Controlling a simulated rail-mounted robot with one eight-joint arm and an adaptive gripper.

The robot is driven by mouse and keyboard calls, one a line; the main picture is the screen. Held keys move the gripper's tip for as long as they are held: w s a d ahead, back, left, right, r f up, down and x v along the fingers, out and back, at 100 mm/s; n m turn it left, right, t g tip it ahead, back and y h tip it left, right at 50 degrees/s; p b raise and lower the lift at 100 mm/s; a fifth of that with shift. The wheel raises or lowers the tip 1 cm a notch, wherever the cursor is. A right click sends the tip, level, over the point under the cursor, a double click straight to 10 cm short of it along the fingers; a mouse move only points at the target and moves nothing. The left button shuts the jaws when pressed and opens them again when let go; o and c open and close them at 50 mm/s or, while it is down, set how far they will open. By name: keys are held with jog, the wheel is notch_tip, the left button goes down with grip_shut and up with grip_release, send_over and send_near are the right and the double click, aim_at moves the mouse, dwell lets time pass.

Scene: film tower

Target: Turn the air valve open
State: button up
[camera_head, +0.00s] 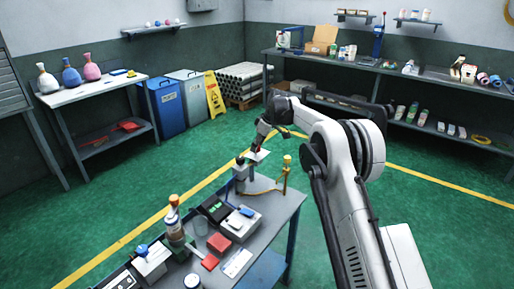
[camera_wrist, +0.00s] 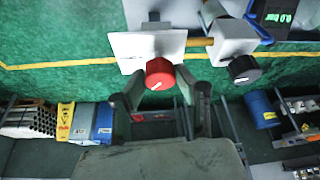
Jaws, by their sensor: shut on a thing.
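A red round knob (camera_wrist: 160,73) with a white pointer line is in the wrist view, in front of a white plate (camera_wrist: 125,46). I take it to be the air valve's handle. The pointer line slants, nearly level. My gripper (camera_wrist: 161,87) has a dark finger on each side of the knob and is shut on it. In the head view, my gripper (camera_head: 258,146) is beside the white plate (camera_head: 260,156) at the far end of the bench; the knob is small there.
A black knob (camera_wrist: 242,69) sits on a white block to the right, joined by a brass-coloured pipe (camera_wrist: 199,42). The grey bench (camera_head: 262,236) carries bottles, boxes and a yellow-topped post (camera_head: 286,166). Green floor lies open around it; shelves line the walls.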

jog(key=m+t+b, duration=0.1)
jog(key=m, duration=0.1)
jog(key=m+h+b, duration=0.1)
jog(key=m, duration=0.2)
jog(key=shift+s+a+f+t, duration=0.1)
jog(key=shift+t, duration=0.3)
jog(key=m+h, duration=0.1)
jog(key=m, duration=0.1)
jog(key=m+b, duration=0.1)
jog(key=m, duration=0.2)
jog(key=shift+t+h, duration=0.3)
jog(key=shift+h, duration=0.1)
jog(key=shift+m, duration=0.5)
jog(key=o, duration=1.1)
jog(key=shift+r, duration=0.2)
jog(key=v, duration=1.1)
jog(key=shift+s+a+r, duration=0.1)
jog(key=shift+s+r, duration=0.2)
jog(key=shift+r, duration=0.05)
